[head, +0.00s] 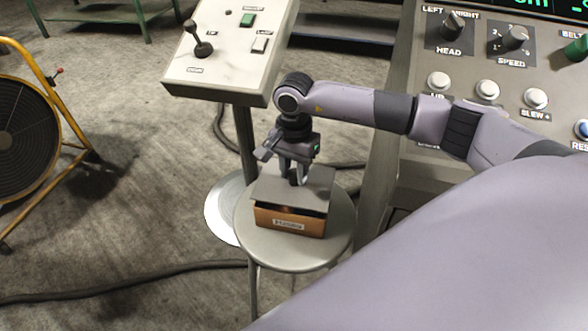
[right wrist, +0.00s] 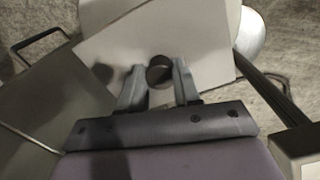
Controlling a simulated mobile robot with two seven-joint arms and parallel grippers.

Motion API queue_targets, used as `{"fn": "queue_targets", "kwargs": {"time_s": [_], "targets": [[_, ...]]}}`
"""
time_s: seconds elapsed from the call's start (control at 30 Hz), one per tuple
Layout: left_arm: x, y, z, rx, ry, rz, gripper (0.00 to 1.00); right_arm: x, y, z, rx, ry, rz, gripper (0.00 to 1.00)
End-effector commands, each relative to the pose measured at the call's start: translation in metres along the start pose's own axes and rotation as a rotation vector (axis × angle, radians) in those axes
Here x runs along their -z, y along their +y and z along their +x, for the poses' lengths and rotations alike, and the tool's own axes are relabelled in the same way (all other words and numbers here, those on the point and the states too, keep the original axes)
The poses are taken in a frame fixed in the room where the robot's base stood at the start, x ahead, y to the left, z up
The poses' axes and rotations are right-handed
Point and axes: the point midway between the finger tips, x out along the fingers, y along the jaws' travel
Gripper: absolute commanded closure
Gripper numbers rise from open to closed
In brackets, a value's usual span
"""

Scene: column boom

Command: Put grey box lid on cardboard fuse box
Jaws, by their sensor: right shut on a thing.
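The grey box lid (head: 316,186) is a flat plate with a dark round knob, over the cardboard fuse box (head: 262,217). The brown box has a white label on its front and stands on a round stool. A dark gap shows between the lid's front edge and the box, so the lid does not look flush there. My right gripper (head: 294,176) is shut on the lid's knob from above. In the right wrist view the fingers (right wrist: 160,82) stand on either side of the knob, and the lid (right wrist: 205,45) hides the box. My left gripper is out of view.
The round grey stool (head: 335,238) has a little bare top around the box. A pedestal panel (head: 225,70) with a joystick stands behind it. A large control console (head: 430,60) is at the right. A yellow-framed fan (head: 45,130) stands left, and cables cross the floor.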

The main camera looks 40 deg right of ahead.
Motion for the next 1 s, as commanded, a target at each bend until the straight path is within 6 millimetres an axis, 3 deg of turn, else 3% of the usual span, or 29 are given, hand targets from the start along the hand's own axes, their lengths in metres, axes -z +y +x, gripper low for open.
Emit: {"fn": "queue_targets", "kwargs": {"time_s": [1.0], "targets": [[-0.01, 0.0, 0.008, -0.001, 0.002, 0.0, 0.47, 0.0, 0.0, 0.013, 0.0, 0.0, 0.0, 1.0]]}}
